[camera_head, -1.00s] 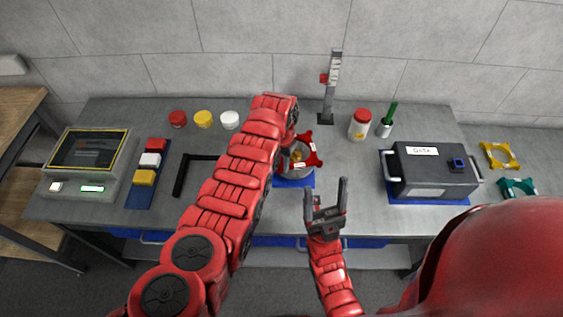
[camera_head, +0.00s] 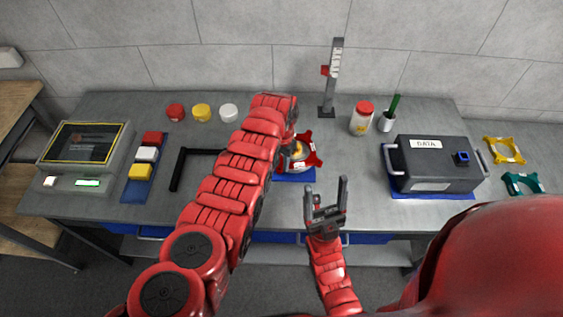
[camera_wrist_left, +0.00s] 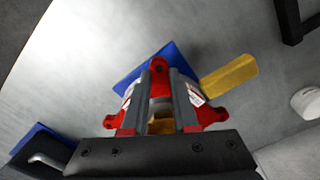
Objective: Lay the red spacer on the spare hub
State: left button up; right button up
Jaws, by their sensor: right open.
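The red spacer (camera_head: 314,161), a lobed frame with white labels, is at the middle of the bench over a blue mat (camera_head: 297,175). In the left wrist view the red spacer (camera_wrist_left: 158,66) shows several lobes, one of them between the fingers of my left gripper (camera_wrist_left: 160,88), which looks shut on it. A metallic part with a bronze centre shows inside the frame, likely the spare hub, mostly hidden. I cannot tell whether the spacer touches it. My left arm hides part of the spot in the head view. My right gripper (camera_head: 325,205) is open and empty near the front edge.
A black angle bracket (camera_head: 183,166) is left of my arm. A grey post (camera_head: 331,82), jar (camera_head: 362,119) and green-handled cup (camera_head: 388,122) stand behind. A black data box (camera_head: 432,164) is at right.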

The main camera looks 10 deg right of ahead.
pick_arm(q)
jog(key=o, duration=0.5)
jog(key=shift+w+d+r, duration=0.1)
jog(key=shift+w+r, duration=0.05)
jog(key=shift+r, duration=0.85)
notch_tip(320, 180, up, 6)
jog(key=b, duration=0.3)
notch_tip(320, 180, up, 10)
jog(key=p, duration=0.7)
jog(key=shift+f+p, duration=0.25)
jog(key=shift+p, duration=0.05)
